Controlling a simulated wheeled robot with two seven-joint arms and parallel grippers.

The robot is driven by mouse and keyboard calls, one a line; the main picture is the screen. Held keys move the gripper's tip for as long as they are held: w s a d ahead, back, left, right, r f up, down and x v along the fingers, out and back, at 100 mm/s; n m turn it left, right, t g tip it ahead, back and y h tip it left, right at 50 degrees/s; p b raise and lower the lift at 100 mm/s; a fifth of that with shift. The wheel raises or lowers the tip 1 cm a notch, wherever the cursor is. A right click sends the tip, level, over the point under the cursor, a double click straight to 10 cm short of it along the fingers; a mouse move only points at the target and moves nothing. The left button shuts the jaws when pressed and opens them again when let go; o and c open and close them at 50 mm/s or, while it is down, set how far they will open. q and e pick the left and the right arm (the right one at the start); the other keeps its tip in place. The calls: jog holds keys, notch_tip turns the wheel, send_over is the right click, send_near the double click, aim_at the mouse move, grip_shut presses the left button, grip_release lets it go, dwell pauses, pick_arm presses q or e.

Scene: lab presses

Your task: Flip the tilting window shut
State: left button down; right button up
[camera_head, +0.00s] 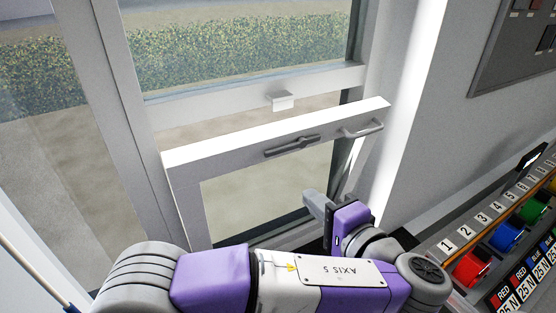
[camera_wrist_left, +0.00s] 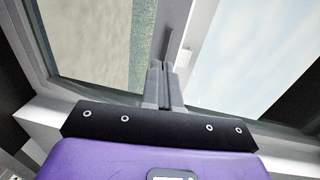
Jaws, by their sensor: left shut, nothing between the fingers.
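The tilting window (camera_head: 240,140) is a white-framed sash in the lower part of the window wall. Its top rail leans into the room, away from the fixed frame, so it stands tilted open. A grey lever handle (camera_head: 291,146) and a grey pull handle (camera_head: 362,129) sit on its top rail. A small white catch (camera_head: 281,101) is on the fixed rail above. My left gripper (camera_head: 314,203) is shut and empty, low on the room side of the sash near its right end. Its closed fingers (camera_wrist_left: 163,80) show against the window in the left wrist view. My right gripper is out of view.
A bench with numbered slots and red (camera_head: 471,268), green and blue spools stands at the right. A grey panel (camera_head: 515,45) hangs on the right wall. White wall (camera_head: 425,110) closes in just right of the sash.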

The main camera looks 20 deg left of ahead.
pick_arm(q)
jog(key=shift+f, duration=0.1)
jog(key=r+p+x, duration=0.1)
jog(key=x, duration=1.2)
jog(key=shift+w+a+p, duration=0.3)
jog(key=shift+a+p, duration=0.1)
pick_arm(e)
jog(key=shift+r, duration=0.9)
pick_arm(q)
jog(key=shift+r, duration=0.1)
